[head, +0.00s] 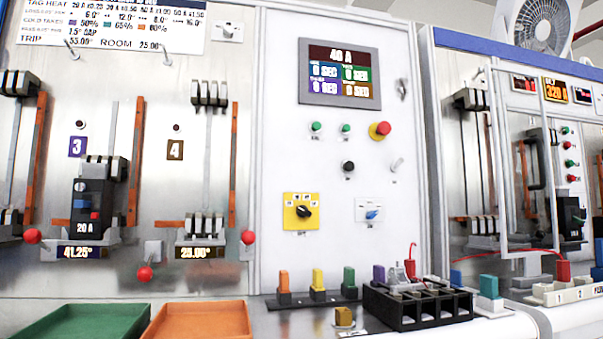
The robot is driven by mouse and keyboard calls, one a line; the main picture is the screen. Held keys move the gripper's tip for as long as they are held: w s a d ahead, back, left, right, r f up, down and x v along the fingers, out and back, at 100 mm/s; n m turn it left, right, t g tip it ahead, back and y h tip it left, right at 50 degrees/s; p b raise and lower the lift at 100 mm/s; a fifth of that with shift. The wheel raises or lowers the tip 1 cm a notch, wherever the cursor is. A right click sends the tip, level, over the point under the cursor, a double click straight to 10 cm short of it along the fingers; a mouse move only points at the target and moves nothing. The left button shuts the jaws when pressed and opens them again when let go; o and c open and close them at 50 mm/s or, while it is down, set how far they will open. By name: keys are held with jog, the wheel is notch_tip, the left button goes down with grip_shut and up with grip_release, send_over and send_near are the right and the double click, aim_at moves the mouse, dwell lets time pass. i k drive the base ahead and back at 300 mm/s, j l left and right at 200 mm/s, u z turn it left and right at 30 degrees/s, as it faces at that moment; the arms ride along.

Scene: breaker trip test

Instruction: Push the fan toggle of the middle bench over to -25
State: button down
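The middle bench is probably the one filling most of the head view, with a pale control panel (275,130). I cannot read which control is marked as the fan. The toggle angles are too small to read. My gripper is not in view.
A black slotted box (418,308) and coloured plugs stand on the ledge below the panel. A green tray (88,322) and an orange tray (205,320) lie at the lower left. A fan (541,25) tops the right bench, which has a clear framed door (520,150).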

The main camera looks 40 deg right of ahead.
aim_at(401, 160)
jog(key=z, duration=1.55)
